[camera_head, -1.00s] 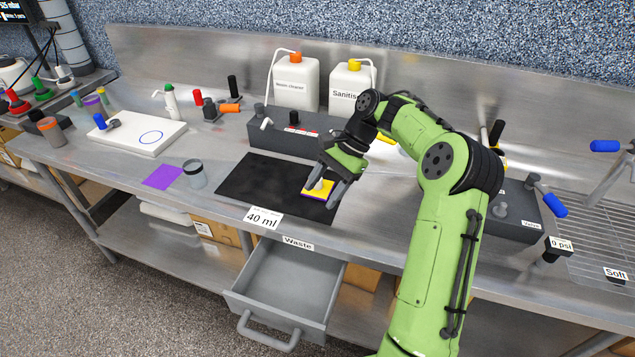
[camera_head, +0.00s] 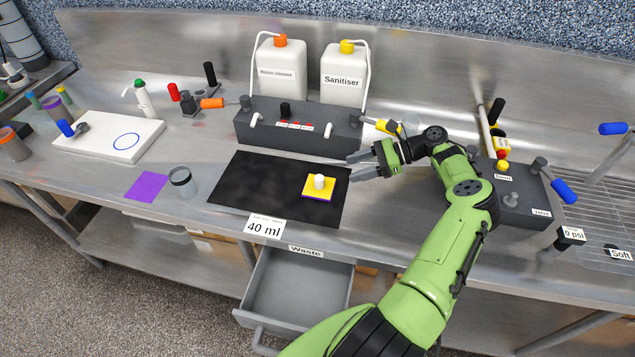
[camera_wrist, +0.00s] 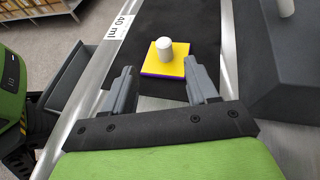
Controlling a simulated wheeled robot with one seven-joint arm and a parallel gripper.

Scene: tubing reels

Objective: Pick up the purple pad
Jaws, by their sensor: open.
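A flat purple square (camera_head: 147,187) lies on the steel bench, left of the black mat. A block with a yellow top, a purple underside and a white knob (camera_head: 319,187) sits on the right part of the black mat (camera_head: 262,180). It also shows in the wrist view (camera_wrist: 157,66), just beyond my fingertips. My gripper (camera_head: 360,168) is open and empty, to the right of the yellow-topped block and apart from it. The purple square is out of the wrist view.
A clear cup (camera_head: 181,182) stands right beside the purple square. A white board (camera_head: 108,136) lies behind it to the left. A dark box with taps (camera_head: 298,132) stands behind the mat. The Waste drawer (camera_head: 295,290) is open below the front edge.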

